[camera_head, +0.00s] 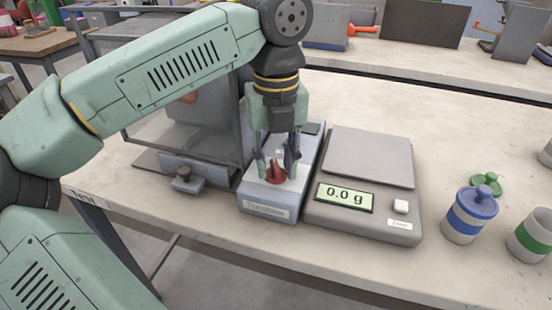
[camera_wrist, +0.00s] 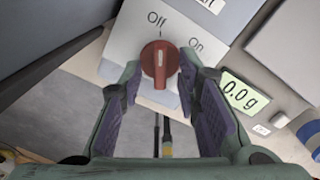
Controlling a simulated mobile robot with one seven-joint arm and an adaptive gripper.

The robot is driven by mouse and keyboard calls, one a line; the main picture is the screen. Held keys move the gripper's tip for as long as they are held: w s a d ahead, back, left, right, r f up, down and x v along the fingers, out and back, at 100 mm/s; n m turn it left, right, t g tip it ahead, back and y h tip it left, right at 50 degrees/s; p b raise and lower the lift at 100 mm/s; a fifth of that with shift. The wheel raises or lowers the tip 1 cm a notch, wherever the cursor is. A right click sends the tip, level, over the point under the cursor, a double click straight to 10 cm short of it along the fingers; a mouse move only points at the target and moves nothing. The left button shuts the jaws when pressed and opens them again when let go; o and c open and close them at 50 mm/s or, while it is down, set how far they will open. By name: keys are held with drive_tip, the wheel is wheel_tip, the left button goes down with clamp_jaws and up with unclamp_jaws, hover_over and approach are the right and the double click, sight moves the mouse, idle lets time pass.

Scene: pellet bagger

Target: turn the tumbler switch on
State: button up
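The tumbler switch is a red knob (camera_head: 275,174) on top of a small pale box (camera_head: 263,210) whose front label seems to read "Tumbler". In the wrist view the red knob (camera_wrist: 160,62) has its white mark pointing up toward "Off", with "On" printed to its upper right. My gripper (camera_head: 276,163) points down over the knob. Its two fingers are apart, one on each side of the knob, as the wrist view also shows (camera_wrist: 158,78). A small gap shows on the left of the knob; I cannot tell whether the right finger touches it.
A scale (camera_head: 363,215) reading 0.0 g stands close to the right of the switch box. A clear-walled machine (camera_head: 180,135) stands close on the left. A blue-lidded jar (camera_head: 468,215) and a green-banded jar (camera_head: 530,238) stand at the right.

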drive_tip(key=shift+c, duration=0.5)
clamp_jaws()
